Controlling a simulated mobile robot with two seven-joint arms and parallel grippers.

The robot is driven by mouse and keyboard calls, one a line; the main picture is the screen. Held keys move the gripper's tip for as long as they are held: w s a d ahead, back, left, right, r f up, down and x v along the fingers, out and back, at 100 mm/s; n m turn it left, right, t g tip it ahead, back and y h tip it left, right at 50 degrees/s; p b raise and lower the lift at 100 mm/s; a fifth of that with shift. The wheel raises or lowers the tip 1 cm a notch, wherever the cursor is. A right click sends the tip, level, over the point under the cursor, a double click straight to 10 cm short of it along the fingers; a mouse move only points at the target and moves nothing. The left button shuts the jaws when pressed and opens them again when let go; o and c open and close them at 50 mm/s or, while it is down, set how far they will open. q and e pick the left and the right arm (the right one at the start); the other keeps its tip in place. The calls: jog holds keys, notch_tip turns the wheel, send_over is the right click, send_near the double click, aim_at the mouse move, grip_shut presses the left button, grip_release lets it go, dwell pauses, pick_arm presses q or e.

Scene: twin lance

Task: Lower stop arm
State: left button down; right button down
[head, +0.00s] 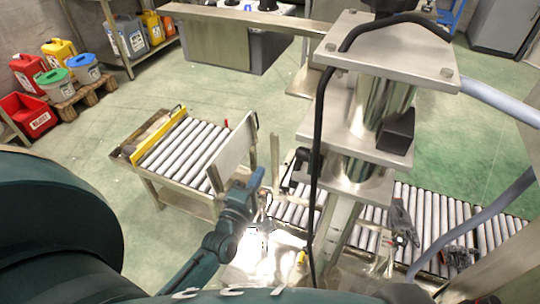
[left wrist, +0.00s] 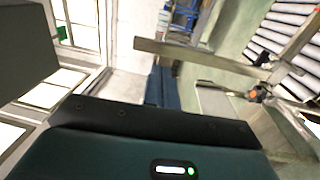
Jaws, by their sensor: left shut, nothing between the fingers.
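My left gripper (head: 263,203) is at the end of my dark teal arm in the lower middle of the head view, beside the left end of the roller conveyor. A narrow, pale upright bar (head: 275,160) stands just beyond the gripper and looks like the stop arm. A pale flat bar (left wrist: 195,54), probably the same one, crosses the left wrist view beyond the fingers. The gripper appears apart from it. My right gripper is not seen.
The roller conveyor (head: 435,212) runs right behind a steel column (head: 345,200) with a black cable. A roller table (head: 185,150) with an upright plate (head: 232,155) stands left of the gripper. Green floor (head: 120,210) is clear around the table.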

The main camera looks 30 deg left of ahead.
aim_at(274, 148)
pick_arm(q)
jog(key=w, duration=0.7)
jog(key=shift+w+a+r, duration=0.15)
jog(key=shift+a+r, duration=0.05)
jog(key=shift+r, duration=0.1)
